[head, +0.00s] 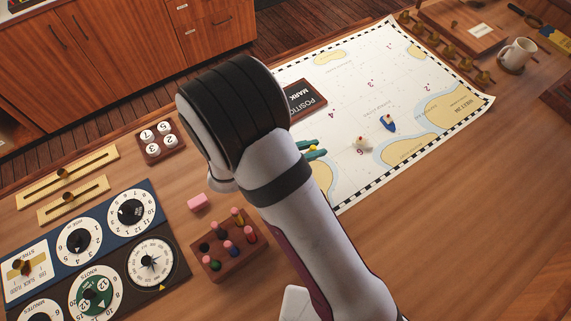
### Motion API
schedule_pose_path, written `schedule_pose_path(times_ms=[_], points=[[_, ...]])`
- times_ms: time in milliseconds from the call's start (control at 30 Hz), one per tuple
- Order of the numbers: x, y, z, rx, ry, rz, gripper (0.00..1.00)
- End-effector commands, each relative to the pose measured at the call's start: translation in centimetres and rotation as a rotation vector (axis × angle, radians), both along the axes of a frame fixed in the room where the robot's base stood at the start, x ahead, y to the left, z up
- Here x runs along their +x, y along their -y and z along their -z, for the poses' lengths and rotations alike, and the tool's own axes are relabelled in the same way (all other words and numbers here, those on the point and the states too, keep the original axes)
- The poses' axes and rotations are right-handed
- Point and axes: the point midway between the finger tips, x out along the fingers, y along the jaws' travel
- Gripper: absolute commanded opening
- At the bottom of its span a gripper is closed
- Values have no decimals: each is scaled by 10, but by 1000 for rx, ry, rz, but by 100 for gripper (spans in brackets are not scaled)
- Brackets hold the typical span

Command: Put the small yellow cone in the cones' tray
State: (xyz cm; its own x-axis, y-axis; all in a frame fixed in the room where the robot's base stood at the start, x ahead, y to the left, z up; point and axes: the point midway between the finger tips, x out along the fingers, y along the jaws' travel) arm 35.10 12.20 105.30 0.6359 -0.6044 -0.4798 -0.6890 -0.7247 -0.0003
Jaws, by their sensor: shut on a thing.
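My gripper (314,149) shows as two teal fingertips at the left edge of the sea chart, partly hidden behind my arm. It is shut on a small yellow thing (313,148), which looks like the yellow cone; its shape is mostly hidden. I cannot tell its height above the chart. A wooden tray (208,272) with several small coloured pieces, among them black, red, blue and green, lies at the lower left of my arm. I cannot tell for certain that these are cones.
A mug (517,53) stands far right.

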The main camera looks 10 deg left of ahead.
Motion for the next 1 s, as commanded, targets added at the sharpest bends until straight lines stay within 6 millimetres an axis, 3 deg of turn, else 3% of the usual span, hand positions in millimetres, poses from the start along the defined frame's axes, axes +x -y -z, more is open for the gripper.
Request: schedule_pose_path(times_ms=[100,267,500,833,867,900,1000], points=[[2,-35,21,0,0,-2,0],[4,-61,37,0,1,-1,0],[4,-63,77,0,-1,0,0],[4,-63,81,2,0,0,0],[4,-63,81,2,0,0,27],[4,-63,81,2,0,0,34],[4,-63,81,2,0,0,35]])
